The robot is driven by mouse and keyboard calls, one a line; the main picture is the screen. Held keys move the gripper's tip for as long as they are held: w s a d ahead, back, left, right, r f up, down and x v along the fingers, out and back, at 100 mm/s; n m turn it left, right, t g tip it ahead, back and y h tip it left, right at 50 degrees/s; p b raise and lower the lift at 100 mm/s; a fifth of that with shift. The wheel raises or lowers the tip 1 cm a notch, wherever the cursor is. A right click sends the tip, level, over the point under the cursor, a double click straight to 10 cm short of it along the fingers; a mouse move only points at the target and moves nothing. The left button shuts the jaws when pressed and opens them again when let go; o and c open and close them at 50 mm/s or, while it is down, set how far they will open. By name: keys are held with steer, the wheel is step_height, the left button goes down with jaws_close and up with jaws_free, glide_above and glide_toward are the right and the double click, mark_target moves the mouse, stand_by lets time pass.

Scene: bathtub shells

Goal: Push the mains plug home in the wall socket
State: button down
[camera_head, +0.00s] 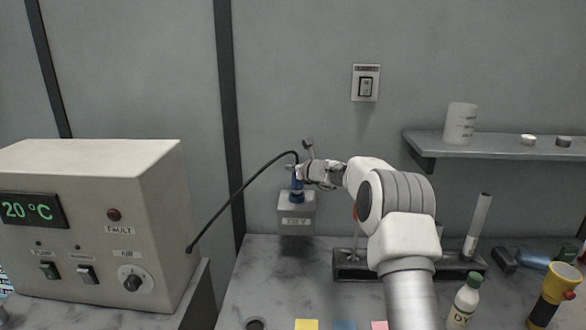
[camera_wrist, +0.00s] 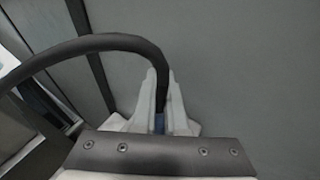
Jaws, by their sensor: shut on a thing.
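The blue mains plug (camera_head: 297,188) is upright at the top of the grey wall socket box (camera_head: 296,222), which has a label on its front. The plug's lower end meets the box top; how deep it sits I cannot tell. My gripper (camera_head: 297,173) comes in from the right and is shut on the plug. In the wrist view the white fingers (camera_wrist: 164,105) stand either side of the black cable (camera_wrist: 100,43), with a bit of blue plug (camera_wrist: 159,122) between them. The socket is hidden in that view. The cable arches left to the grey instrument (camera_head: 95,220).
The instrument stands at the left with a 20 °C display. A wall switch (camera_head: 366,84) and a shelf (camera_head: 490,146) with a white beaker (camera_head: 461,124) are to the right. A dark rack, a bottle (camera_head: 466,300) and a yellow torch (camera_head: 557,290) occupy the bench's right side.

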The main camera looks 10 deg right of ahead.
steer(key=shift+f+b, duration=0.8)
steer(key=shift+f, duration=0.1)
steer(key=shift+f, duration=0.3)
steer(key=c, duration=0.9)
jaws_free()
steer(key=shift+r, duration=0.1)
steer(key=shift+s+d+b, duration=0.1)
steer(key=shift+s+b, duration=0.05)
steer(key=shift+b, duration=0.15)
steer(key=b+v, duration=0.4)
steer(key=v, duration=1.3)
